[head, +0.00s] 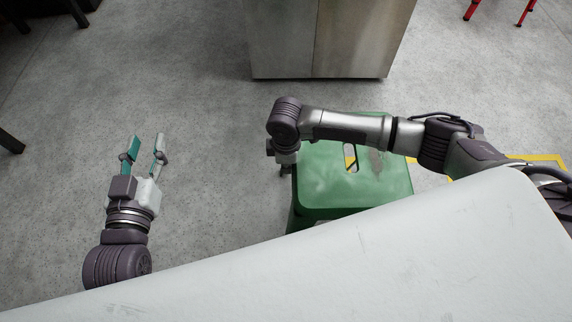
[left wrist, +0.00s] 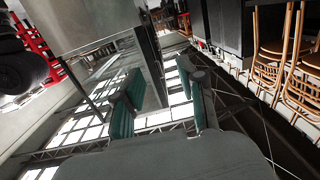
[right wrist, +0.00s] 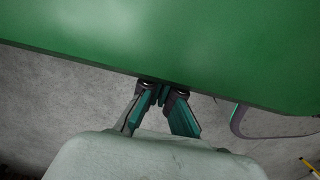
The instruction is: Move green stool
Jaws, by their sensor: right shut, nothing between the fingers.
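The green stool (head: 325,180) stands on the floor in the middle of the head view, with a slot in its seat. My right arm crosses over its seat, hiding part of it. My right gripper (head: 286,170) points down beside the stool's left edge, its fingers mostly hidden there. In the right wrist view, its fingers (right wrist: 163,92) are together and empty at the edge of the green seat (right wrist: 180,45). I cannot tell whether they touch it. My left gripper (head: 147,148) is open and empty over bare floor, left of and apart from the stool.
A metal cabinet (head: 330,45) stands behind the stool. Red legs (head: 525,12) show at the top right and dark legs at the left. Yellow floor marking (head: 545,160) lies right. Floor left of the stool is clear. Wooden chairs (left wrist: 295,60) show in the left wrist view.

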